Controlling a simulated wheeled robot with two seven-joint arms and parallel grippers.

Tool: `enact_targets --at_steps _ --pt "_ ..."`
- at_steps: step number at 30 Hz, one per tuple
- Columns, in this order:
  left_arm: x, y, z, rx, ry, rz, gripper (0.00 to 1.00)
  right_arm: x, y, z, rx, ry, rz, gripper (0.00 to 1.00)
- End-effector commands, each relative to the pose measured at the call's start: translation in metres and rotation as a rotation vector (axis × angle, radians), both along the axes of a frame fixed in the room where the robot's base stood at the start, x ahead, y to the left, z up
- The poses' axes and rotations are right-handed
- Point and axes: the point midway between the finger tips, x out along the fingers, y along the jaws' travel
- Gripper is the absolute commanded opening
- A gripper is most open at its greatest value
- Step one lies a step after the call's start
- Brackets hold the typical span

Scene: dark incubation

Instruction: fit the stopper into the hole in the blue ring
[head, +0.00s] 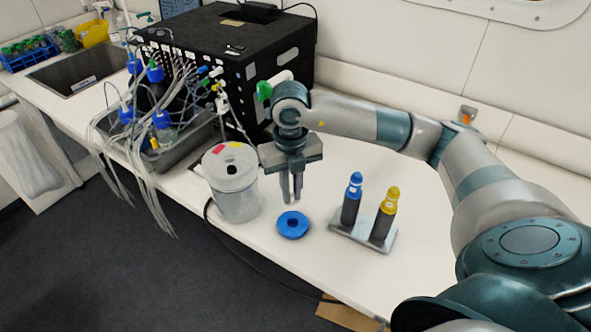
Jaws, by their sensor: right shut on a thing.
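The blue ring (285,230) lies flat on the white bench, with a dark hole in its middle. My right gripper (291,199) points straight down just above the ring's far side, its fingers close together. It is shut on the stopper, which is hardly visible between the fingers; its shape and tilt cannot be told. The fingertips look apart from the ring, though the exact gap is unclear. My left gripper is not in view.
A clear lidded jar (237,207) stands close left of the ring. On the right, a grey holder (360,236) carries a blue-capped bottle (351,205) and a yellow-capped bottle (383,222). A black box (215,60) and tubed bottles stand behind. The bench's front edge is near.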

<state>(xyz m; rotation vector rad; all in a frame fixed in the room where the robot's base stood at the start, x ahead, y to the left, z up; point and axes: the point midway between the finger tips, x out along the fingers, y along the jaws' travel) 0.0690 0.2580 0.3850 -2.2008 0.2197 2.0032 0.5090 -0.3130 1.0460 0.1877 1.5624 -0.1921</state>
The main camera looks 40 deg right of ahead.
Motion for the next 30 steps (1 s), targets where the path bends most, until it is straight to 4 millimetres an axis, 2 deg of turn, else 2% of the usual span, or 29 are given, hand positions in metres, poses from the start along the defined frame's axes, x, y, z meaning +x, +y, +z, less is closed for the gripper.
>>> enact_targets --at_steps 17,30 --pt "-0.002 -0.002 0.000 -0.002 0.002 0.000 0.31 -0.002 0.002 -0.007 0.002 0.001 0.006 0.00" --pt "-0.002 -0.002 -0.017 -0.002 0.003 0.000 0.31 -0.002 0.002 -0.039 0.003 0.000 0.007 0.00"
